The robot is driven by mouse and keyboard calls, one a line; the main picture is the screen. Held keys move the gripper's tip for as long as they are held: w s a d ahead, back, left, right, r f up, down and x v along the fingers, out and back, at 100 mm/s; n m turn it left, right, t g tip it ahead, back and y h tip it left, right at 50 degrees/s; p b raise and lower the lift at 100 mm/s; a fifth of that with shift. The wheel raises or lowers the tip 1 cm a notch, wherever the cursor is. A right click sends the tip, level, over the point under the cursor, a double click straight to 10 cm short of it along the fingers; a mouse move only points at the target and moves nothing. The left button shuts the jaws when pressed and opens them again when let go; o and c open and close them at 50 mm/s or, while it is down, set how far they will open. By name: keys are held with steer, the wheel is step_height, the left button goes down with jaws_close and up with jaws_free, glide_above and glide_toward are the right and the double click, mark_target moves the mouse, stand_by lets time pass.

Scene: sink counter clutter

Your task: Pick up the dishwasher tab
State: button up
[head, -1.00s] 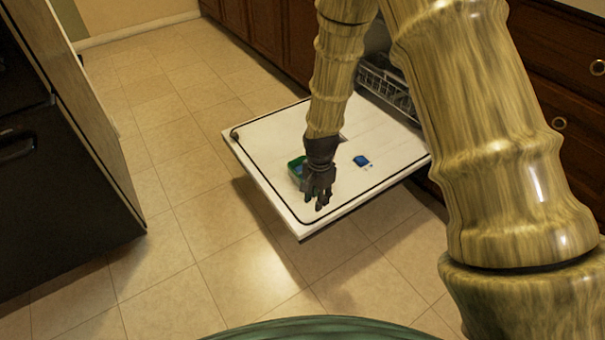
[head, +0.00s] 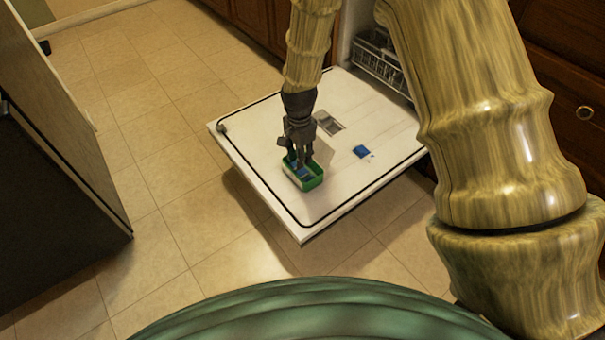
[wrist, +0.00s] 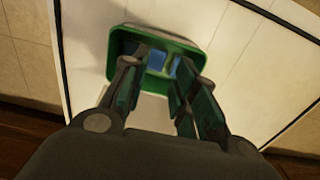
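A green open box (head: 310,182) sits on the lowered white dishwasher door (head: 270,160), with blue tabs (head: 303,174) inside it. The box (wrist: 195,46) and the blue tabs (wrist: 186,68) also show in the wrist view. A single blue tab (head: 361,151) lies on the door to the right of the box. My gripper (head: 298,162) is over the box, fingers pointing down. In the wrist view my gripper (wrist: 158,72) has its fingers apart, with their tips over the box opening. The fingers hide part of the box.
The dishwasher rack (head: 380,58) stands behind the door at the upper right. A dispenser recess (head: 328,122) is in the door. Wooden cabinets (head: 262,28) line the back. A dark appliance (head: 50,190) is at the left. Tiled floor (head: 190,150) between is clear.

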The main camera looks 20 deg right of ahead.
mark_target(300, 173)
steer(key=shift+s+a+f+b, duration=0.1)
steer(key=shift+f+b, duration=0.9)
steer(key=shift+f, duration=0.75)
steer(key=shift+s+f+b, duration=0.1)
steer(key=shift+f+b, duration=0.9)
steer(key=shift+f, duration=0.7)
steer(key=c, duration=0.4)
